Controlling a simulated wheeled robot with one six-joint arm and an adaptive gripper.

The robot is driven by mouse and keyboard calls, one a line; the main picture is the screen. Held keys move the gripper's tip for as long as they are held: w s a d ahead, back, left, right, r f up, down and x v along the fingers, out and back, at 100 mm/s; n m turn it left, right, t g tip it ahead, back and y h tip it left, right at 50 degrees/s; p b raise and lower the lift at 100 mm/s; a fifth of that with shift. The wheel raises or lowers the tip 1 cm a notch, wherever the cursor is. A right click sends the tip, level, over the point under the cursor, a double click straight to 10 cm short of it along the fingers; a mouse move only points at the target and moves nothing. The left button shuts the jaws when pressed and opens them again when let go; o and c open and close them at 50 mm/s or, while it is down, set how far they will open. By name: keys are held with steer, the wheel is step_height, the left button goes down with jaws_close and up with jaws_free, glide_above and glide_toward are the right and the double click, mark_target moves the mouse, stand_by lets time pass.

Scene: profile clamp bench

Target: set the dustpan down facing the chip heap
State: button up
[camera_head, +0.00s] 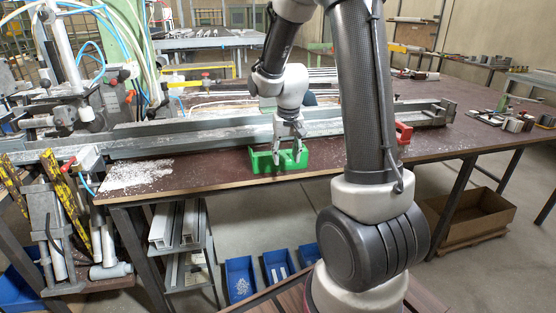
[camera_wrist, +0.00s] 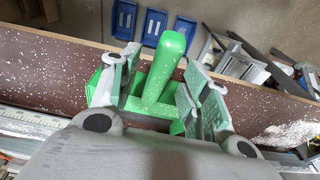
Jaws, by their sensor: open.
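The green dustpan (camera_head: 262,165) rests on the brown bench top near its front edge. In the wrist view its handle (camera_wrist: 163,65) points across the front edge, toward the floor bins. My gripper (camera_head: 289,151) is open, with one finger on each side of the handle and gaps showing; it also shows in the wrist view (camera_wrist: 160,84). The fingers and palm hide part of the pan, so which way its mouth faces is unclear. The whitish chip heap (camera_head: 136,175) lies on the bench to the left, apart from the dustpan; it also shows at right in the wrist view (camera_wrist: 293,132).
A long metal profile rail (camera_head: 225,132) runs along the bench behind the dustpan. A red clamp (camera_head: 403,133) stands at the right. Blue bins (camera_head: 240,279) sit below the front edge. Bench between heap and dustpan is mostly clear, with scattered chips.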

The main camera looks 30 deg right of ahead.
steer(key=shift+w+f, duration=0.1)
steer(key=shift+f, duration=0.6)
jaws_close()
step_height(320, 180, up, 12)
stand_by(0.5)
